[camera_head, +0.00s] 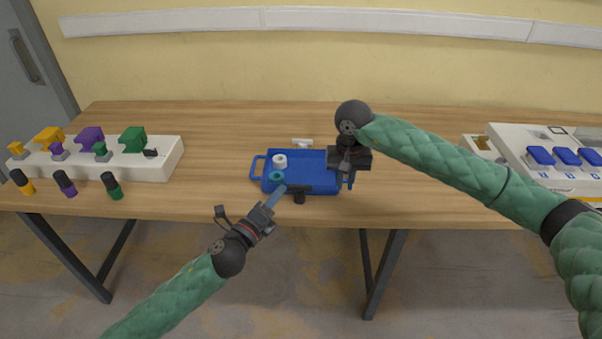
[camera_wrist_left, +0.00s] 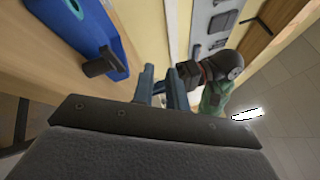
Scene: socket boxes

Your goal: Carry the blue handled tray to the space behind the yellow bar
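The blue handled tray (camera_head: 320,186) lies on the table in the middle, with a loop handle at each end. It holds a white ring-shaped piece (camera_head: 280,160) and a teal one (camera_head: 277,176). A black piece (camera_head: 298,192) is at its front edge. In the left wrist view the tray (camera_wrist_left: 72,22) shows at upper left. My left gripper (camera_head: 276,194) is just in front of the tray; its fingers (camera_wrist_left: 162,88) show a gap with nothing between. My right gripper (camera_head: 346,172) is at the tray's right handle; its fingertips are mostly hidden. I cannot make out a yellow bar.
A white block (camera_head: 100,170) with coloured pieces stands at left, with several black-topped cylinders (camera_head: 65,183) before it. A small white piece (camera_head: 302,142) lies behind the tray. A white panel with blue switches (camera_head: 540,156) is at right. The table behind the tray is mostly clear.

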